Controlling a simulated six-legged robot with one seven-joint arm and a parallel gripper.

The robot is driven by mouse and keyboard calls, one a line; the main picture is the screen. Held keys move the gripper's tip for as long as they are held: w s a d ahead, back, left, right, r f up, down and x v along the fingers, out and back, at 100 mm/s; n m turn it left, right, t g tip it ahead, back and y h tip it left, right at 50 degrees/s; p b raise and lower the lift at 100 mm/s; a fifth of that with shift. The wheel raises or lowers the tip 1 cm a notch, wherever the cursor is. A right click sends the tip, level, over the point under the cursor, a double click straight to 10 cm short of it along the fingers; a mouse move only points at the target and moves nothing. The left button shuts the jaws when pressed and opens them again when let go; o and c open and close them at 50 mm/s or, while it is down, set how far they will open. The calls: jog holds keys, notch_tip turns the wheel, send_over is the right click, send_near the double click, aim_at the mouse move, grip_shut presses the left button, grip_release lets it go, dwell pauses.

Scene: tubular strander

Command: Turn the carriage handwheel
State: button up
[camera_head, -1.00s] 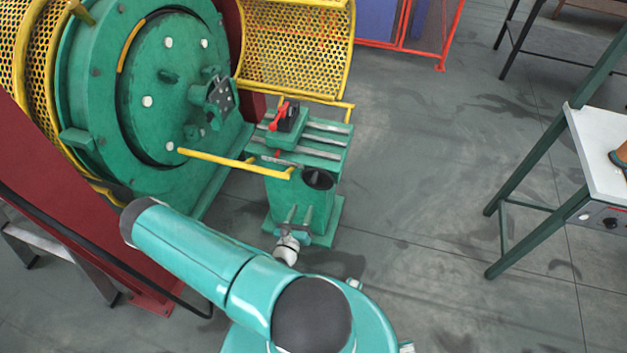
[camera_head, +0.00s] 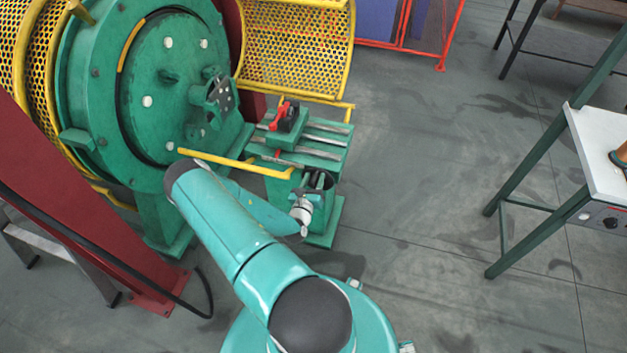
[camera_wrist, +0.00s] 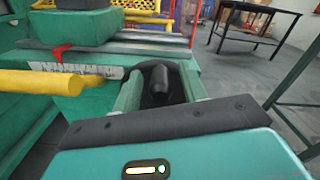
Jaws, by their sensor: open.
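The carriage handwheel is a small black wheel (camera_head: 327,179) on the front of the green carriage pedestal (camera_head: 322,222). My gripper (camera_head: 313,178) is at its front, partly covering it in the head view. In the wrist view, the wheel's black handle (camera_wrist: 159,82) stands between my two green fingers (camera_wrist: 160,92). The fingers are apart, one on each side of the handle, with gaps visible. Part of the wheel's rim shows dark behind them; the rest is hidden. Whether a finger touches the rim I cannot tell.
A yellow bar (camera_head: 235,163) runs beside the carriage, close left of my gripper. The slotted carriage top (camera_head: 325,140) carries a block with a red lever (camera_head: 275,119). The large green strander drum (camera_head: 150,100) stands left. Open floor (camera_head: 410,190) lies right.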

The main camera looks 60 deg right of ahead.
grip_shut()
jog(key=shift+s+m, duration=0.15)
jog(key=shift+m, duration=0.15)
